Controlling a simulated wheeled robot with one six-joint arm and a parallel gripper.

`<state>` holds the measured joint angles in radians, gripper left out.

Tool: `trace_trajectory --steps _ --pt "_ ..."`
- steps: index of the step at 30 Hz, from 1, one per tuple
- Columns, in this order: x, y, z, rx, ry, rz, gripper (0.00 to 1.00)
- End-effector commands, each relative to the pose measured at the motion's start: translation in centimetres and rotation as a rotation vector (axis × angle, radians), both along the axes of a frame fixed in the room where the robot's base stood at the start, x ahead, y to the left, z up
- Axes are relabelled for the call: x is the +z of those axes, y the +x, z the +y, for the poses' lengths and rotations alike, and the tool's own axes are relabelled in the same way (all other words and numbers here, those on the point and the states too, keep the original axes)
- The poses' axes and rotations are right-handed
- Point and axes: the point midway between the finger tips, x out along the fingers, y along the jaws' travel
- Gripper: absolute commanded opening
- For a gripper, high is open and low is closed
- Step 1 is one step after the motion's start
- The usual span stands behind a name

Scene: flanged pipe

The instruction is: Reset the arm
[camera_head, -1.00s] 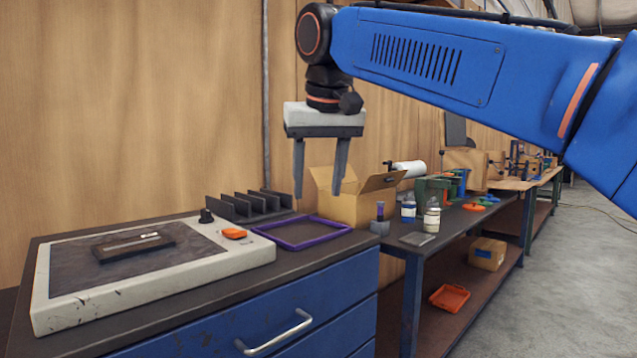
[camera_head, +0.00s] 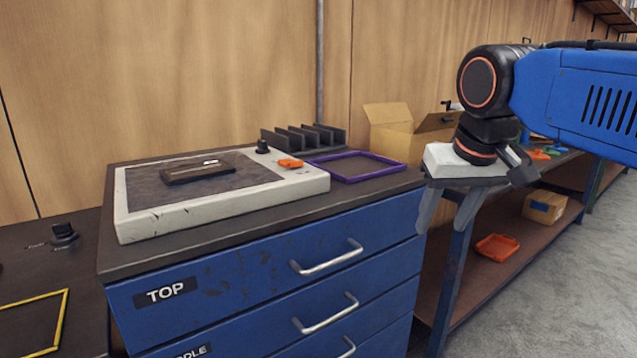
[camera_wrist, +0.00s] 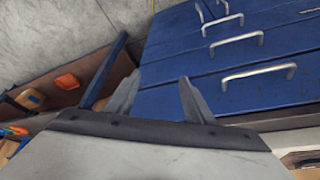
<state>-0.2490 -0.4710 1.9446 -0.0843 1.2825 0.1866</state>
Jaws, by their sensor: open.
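My gripper (camera_head: 444,215) is open and empty. In the head view it hangs at the right front corner of the blue drawer cabinet (camera_head: 230,272), with its fingers pointing down. The wrist view shows both fingers (camera_wrist: 158,98) spread apart with nothing between them. The cabinet's drawer fronts (camera_wrist: 235,60) are beyond them there. My blue arm comes in from the right edge of the head view.
On the cabinet top are a white-framed pad (camera_head: 225,213) with a dark piece (camera_head: 198,173), a purple tray (camera_head: 355,178) and a black rack (camera_head: 300,138). A cardboard box (camera_head: 405,130) stands behind. An orange tray (camera_head: 497,247) lies on a low shelf. Floor at right is clear.

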Motion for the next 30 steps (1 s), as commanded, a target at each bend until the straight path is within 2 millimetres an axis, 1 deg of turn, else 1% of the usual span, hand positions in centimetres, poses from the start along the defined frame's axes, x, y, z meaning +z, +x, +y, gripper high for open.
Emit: trace_trajectory --steps 1,2,3,5,6,8,9,12,15,19,30 --pt "-2.3 -1.5 -1.2 -0.01 0.002 0.0 0.48" --pt "-3.7 -2.3 -1.8 -0.014 0.003 0.0 0.48" --pt "-5.5 -3.3 -2.5 -0.017 0.003 -0.002 0.48" --pt "-8.3 -4.9 -3.5 -0.025 0.005 -0.004 0.48" --pt "-10.2 -5.9 -4.1 -0.03 0.006 -0.005 0.48" --pt "-12.9 -7.5 -4.8 -0.037 0.007 -0.008 0.48" --pt "-14.7 -8.5 -5.3 -0.043 0.009 -0.009 0.48" --pt "-18.5 -10.6 -6.1 -0.054 0.012 -0.014 0.48" --pt "-21.1 -12.0 -6.5 -0.061 0.011 -0.017 0.48" --pt "-22.7 -12.9 -6.8 -0.065 0.011 -0.02 0.48" --pt "-22.8 -12.9 -6.8 -0.066 0.012 -0.02 0.48"
